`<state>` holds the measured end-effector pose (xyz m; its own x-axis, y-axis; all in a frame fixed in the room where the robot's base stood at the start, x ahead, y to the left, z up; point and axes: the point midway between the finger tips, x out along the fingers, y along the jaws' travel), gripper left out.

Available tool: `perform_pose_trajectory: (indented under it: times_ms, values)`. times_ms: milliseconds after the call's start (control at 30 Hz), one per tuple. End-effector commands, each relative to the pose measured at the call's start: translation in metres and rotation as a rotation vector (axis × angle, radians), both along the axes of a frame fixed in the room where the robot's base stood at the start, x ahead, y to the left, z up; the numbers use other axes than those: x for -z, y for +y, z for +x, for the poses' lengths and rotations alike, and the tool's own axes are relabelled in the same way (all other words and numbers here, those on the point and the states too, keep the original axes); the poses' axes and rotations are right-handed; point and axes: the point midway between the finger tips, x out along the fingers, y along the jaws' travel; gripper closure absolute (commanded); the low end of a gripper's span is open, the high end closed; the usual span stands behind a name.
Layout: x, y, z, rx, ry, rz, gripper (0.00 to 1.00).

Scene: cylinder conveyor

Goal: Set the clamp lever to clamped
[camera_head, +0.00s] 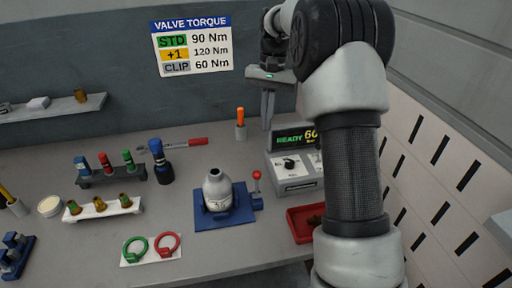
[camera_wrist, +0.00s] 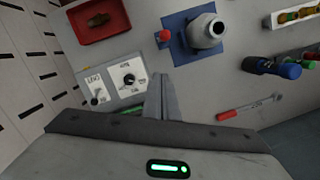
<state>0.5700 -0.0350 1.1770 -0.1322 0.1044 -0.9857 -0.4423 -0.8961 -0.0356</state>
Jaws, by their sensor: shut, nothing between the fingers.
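The clamp lever (camera_head: 257,186) stands roughly upright with a red ball knob, at the right side of a blue clamp base (camera_head: 237,213). A grey-white cylinder (camera_head: 217,191) with a narrow neck sits upright in that base. In the wrist view the lever's red knob (camera_wrist: 164,36) shows beside the blue base (camera_wrist: 178,51) and cylinder (camera_wrist: 207,32). My gripper (camera_head: 268,122) is shut and empty, pointing down above the back of the bench. It is apart from the lever. Its closed fingers (camera_wrist: 161,96) show in the wrist view.
A control box (camera_head: 293,172) with a lit display stands right of the lever, with a red tray (camera_head: 300,224) in front. A socket rack (camera_head: 112,174), a red-handled wrench (camera_head: 190,142) and two rings (camera_head: 150,248) lie left. Bench between base and wrench is clear.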

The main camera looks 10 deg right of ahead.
Motion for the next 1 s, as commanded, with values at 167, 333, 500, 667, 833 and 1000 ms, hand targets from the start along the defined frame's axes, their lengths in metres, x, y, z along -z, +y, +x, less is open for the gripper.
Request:
perform_pose_trajectory:
  times_ms: [167, 333, 500, 667, 833, 1000]
  values:
    - [0.007, -0.001, 0.005, 0.011, 0.017, 0.005, 1.00]
    - [0.007, -0.001, 0.005, 0.010, 0.016, 0.005, 1.00]
    - [0.009, -0.001, 0.005, 0.010, 0.016, 0.005, 1.00]
    - [0.024, 0.001, 0.002, 0.010, 0.018, 0.005, 1.00]
    - [0.058, 0.005, -0.004, 0.009, 0.021, 0.005, 1.00]
    - [0.094, 0.009, -0.009, 0.010, 0.020, 0.005, 1.00]
